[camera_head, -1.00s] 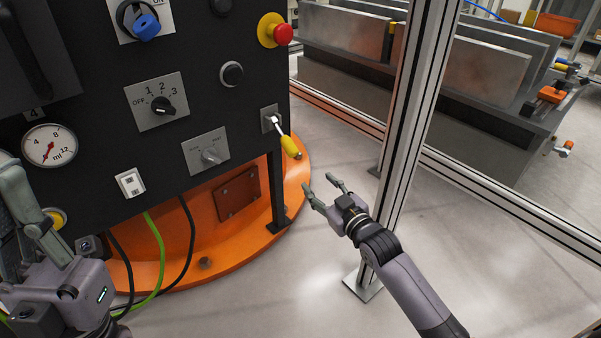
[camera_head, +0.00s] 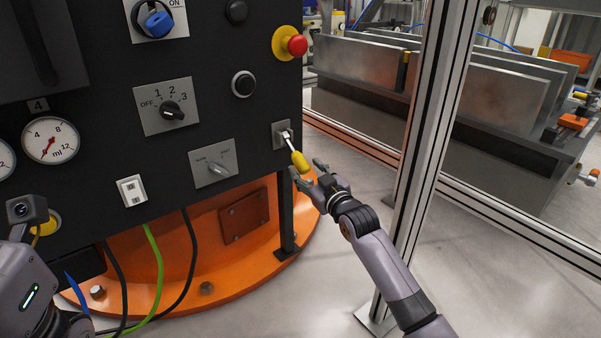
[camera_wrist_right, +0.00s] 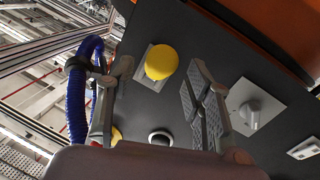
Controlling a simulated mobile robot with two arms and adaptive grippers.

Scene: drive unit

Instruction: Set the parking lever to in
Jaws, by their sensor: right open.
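The parking lever (camera_head: 297,155) has a thin metal shaft and a yellow grip. It sticks out from a small grey plate (camera_head: 281,134) at the panel's right edge, slanting down to the right. My right gripper (camera_head: 306,174) is open, just below and beside the yellow grip. In the right wrist view the round yellow end of the lever (camera_wrist_right: 161,62) shows between the open fingers (camera_wrist_right: 162,75), with space on both sides. I see no contact. My left arm shows at the lower left; its fingers are not visible.
A red emergency button (camera_head: 297,46), a rotary switch (camera_head: 172,110) and a smaller knob plate (camera_head: 214,165) share the black panel. An orange base (camera_head: 250,255) lies below.

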